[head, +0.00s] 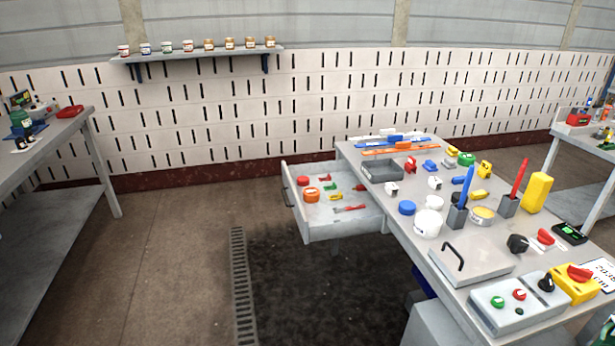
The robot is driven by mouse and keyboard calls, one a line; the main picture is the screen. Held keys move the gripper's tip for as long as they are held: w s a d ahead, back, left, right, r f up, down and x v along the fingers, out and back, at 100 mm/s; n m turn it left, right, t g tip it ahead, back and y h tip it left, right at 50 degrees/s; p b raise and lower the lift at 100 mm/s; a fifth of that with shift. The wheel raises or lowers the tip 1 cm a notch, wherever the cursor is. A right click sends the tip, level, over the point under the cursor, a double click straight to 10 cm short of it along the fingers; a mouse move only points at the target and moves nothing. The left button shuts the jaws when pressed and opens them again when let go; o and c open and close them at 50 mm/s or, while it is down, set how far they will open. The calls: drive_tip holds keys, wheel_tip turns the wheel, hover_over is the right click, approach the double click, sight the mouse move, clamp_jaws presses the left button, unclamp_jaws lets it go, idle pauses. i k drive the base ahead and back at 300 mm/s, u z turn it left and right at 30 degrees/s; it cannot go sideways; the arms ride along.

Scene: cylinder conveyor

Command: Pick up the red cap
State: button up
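A small round red piece that looks like the red cap (303,181) lies in the open drawer (331,231), near its back left corner. A larger orange ring-like piece (311,195) lies just in front of it. Several small red, green and yellow pieces lie to their right in the same drawer. My gripper is not in view.
The drawer juts out left from a grey workbench (470,262) crowded with a blue cap (407,207), a white jar (428,224), pen holders and switch boxes. Another table (88,126) stands at the left. The floor between them is clear.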

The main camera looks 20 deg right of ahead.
sight(302, 181)
drive_tip(key=i, duration=1)
drive_tip(key=u, duration=0.45)
